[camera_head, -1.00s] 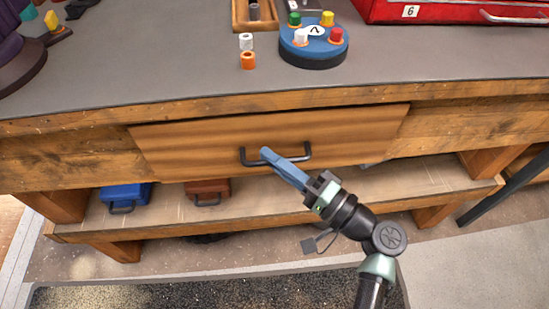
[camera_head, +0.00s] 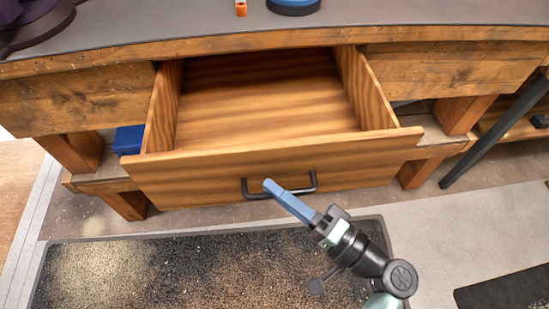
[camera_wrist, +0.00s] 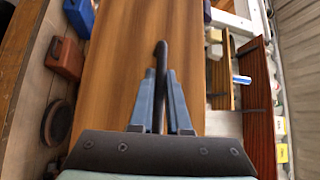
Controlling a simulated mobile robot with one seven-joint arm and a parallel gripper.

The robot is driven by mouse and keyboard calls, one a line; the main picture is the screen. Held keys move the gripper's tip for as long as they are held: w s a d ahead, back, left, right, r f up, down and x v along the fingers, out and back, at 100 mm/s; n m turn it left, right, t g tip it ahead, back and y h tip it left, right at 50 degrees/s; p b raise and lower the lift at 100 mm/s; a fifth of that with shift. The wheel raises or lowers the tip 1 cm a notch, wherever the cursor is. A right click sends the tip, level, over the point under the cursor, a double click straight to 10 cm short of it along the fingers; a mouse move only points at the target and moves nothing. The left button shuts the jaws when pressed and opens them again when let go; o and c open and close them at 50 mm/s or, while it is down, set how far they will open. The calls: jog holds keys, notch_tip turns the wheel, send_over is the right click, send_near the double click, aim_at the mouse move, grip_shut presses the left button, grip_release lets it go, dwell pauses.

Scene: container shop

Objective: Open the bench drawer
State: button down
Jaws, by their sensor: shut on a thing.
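The bench drawer (camera_head: 150,170) is pulled well out from the bench in the head view, and its inside (camera_head: 265,105) looks empty. A black bar handle (camera_head: 300,191) is on its front. My gripper (camera_head: 272,188) has its blue fingers at the left part of the handle. In the wrist view the drawer front (camera_wrist: 120,60) fills the middle, and my gripper (camera_wrist: 160,85) is shut on the black handle (camera_wrist: 162,60), with one finger on each side of the bar.
The grey bench top (camera_head: 170,25) is above the drawer, with an orange object (camera_head: 241,8) and a blue base (camera_head: 293,6) at its edge. A blue case (camera_head: 128,139) is on the lower shelf. A dark speckled mat (camera_head: 130,275) lies on the floor in front.

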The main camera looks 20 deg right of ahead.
jog(key=s+a+p, duration=0.1)
jog(key=s+a, duration=0.1)
jog(key=s, duration=0.5)
jog(key=shift+s+p, duration=0.3)
jog(key=shift+s, duration=0.1)
jog(key=c, duration=0.9)
grip_release()
jog(key=shift+a, duration=0.1)
jog(key=v, duration=1.3)
